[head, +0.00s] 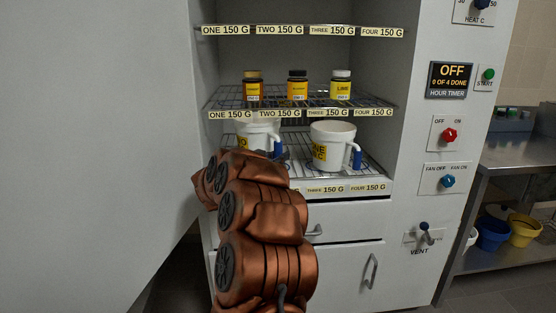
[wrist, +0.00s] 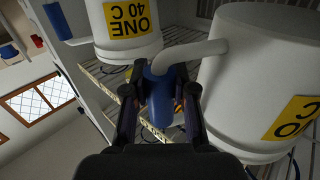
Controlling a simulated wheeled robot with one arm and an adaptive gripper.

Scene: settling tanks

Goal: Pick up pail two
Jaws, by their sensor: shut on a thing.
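Two white pails with blue handle grips are on the lower wire shelf of the cabinet in the head view. The left one, pail two (head: 258,133), is partly hidden by my copper arm; its yellow label is only partly visible. In the wrist view it fills the right side (wrist: 250,70), its label cut off with an "O" showing. My gripper (wrist: 160,90) has a finger on each side of the blue grip (wrist: 160,100) and is shut on it. I cannot tell whether the pail is clear of the shelf. Pail one (head: 333,147), marked ONE, stands to the right.
Several small labelled jars (head: 297,88) stand on the shelf above. The cabinet's control panel (head: 449,130) is at the right. A large pale panel (head: 90,130) takes up the left side. A side bench (head: 520,160) holds blue and yellow tubs below.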

